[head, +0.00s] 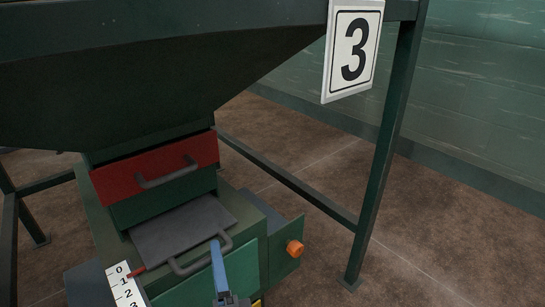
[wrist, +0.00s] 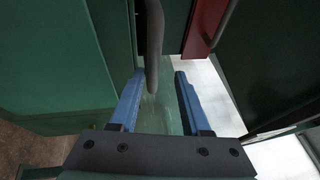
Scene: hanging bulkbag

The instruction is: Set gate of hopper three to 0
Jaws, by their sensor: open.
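Hopper three (head: 150,70) has a hanging sign with a 3 (head: 352,50). Under its outlet, a flat grey gate plate (head: 185,230) is slid out, with a curved grey handle (head: 200,258) at its front. A white scale (head: 125,287) marked from 0 stands at the left, and a red pointer (head: 136,272) is near its 1 mark. My gripper (head: 217,250) is at the right end of the handle, with only one blue finger clear. In the wrist view, my gripper (wrist: 160,74) is open, and the handle bar (wrist: 153,45) reaches between the fingers, closer to the left one.
A red panel (head: 155,168) with its own handle sits above the gate. A green box with an orange knob (head: 295,248) is to the right. Dark green frame posts (head: 385,150) stand at the right. The brown floor beyond is clear.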

